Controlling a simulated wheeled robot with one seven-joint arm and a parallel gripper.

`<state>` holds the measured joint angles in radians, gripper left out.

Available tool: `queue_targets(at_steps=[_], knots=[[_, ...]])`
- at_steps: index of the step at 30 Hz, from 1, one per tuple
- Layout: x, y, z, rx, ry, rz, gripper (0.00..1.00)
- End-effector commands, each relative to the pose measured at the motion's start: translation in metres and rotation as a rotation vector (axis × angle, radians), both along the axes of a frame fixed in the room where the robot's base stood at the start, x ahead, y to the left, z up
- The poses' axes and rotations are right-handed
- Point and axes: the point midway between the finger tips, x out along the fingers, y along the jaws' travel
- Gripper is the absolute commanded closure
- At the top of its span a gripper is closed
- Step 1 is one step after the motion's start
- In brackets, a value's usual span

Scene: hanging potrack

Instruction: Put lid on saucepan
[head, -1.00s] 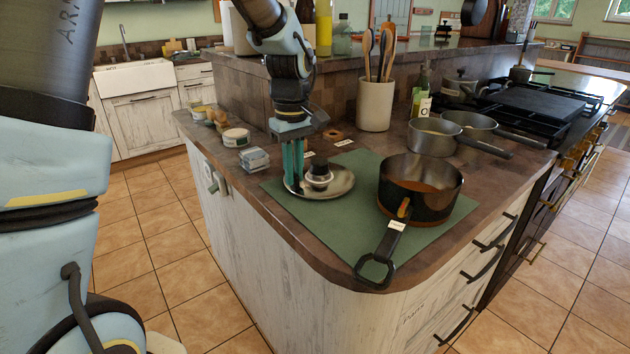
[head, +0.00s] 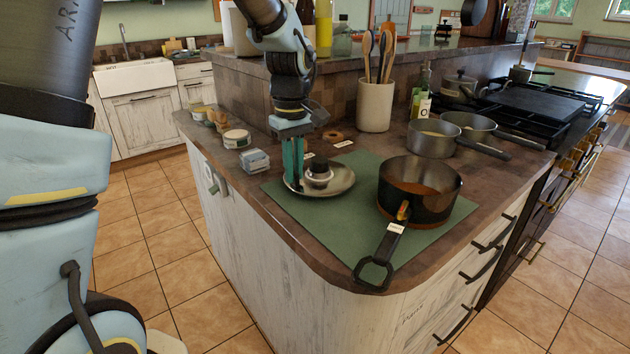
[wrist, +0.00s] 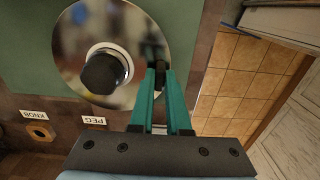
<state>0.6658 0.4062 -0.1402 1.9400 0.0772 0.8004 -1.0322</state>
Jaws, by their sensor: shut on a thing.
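The round metal lid (head: 341,182) with a black knob (head: 319,172) on top is on or just above the green mat (head: 300,222); I cannot tell which. My gripper (head: 293,183) points down at the lid's left side, its green fingers shut on the rim, beside the knob. In the wrist view the fingertips (wrist: 157,75) meet at the edge of the shiny lid (wrist: 75,60), with something dark between them. The dark saucepan (head: 425,205) stands open on the mat to the right, reddish-brown inside, its handle (head: 378,262) pointing to the front edge.
Small tins (head: 236,138) and a stacked pale block (head: 254,160) sit left of the mat. A utensil crock (head: 375,105), a bottle (head: 421,92) and two grey pans (head: 434,138) stand behind. A wooden ring (head: 333,136) and labels lie behind the lid. The counter's rounded corner is in front.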

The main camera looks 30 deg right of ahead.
Motion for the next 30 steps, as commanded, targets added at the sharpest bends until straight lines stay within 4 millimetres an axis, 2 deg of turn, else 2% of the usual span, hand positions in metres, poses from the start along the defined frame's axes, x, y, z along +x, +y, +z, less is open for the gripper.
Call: queue_targets(at_steps=[11, 30], knots=[[0.000, 0.000, 0.007, -0.001, -0.001, 0.000, 1.00], [0.000, 0.000, 0.040, -0.002, -0.001, 0.000, 1.00]])
